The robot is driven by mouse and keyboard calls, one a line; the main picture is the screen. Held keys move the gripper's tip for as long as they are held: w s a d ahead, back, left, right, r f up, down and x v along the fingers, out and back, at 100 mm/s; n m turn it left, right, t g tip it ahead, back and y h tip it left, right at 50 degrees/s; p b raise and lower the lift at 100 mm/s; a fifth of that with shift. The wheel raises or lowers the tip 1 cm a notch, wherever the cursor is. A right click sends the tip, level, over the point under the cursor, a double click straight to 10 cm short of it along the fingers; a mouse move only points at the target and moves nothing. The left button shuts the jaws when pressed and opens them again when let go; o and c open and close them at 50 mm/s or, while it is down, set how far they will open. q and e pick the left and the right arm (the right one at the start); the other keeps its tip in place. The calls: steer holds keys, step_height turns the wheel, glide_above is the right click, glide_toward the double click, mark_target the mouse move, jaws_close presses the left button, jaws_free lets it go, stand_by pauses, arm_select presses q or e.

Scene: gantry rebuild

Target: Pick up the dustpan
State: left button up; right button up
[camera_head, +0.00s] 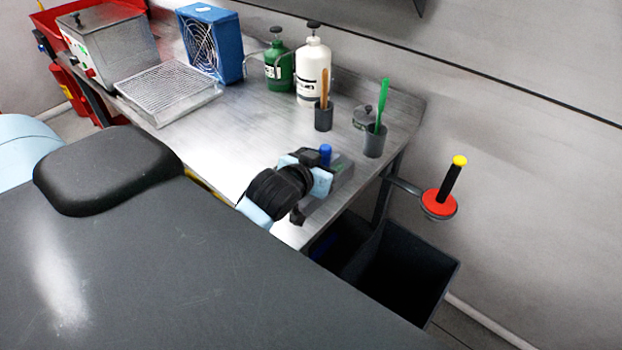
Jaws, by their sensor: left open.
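I cannot make out the dustpan for certain. A grey, flat-looking piece (344,181) lies at the right front corner of the metal bench, mostly hidden behind my left gripper; it may be the dustpan, but I cannot tell. A small blue upright piece (325,154) shows just behind the gripper. My left gripper (312,183), black and light blue, is open over this corner of the bench. Whether it touches the grey piece is hidden. My right gripper is not in view.
The metal bench (215,130) has clear room at its middle. Green (279,68) and white (312,72) bottles, two dark cups (324,118) (374,142) and a blue fan (212,43) stand on it. Dark bins (412,268) and a red disc holder (438,208) are at right.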

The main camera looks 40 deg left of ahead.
arm_select(q)
steer(key=shift+x, duration=1.15)
jaws_close()
steer(key=shift+r, duration=0.15)
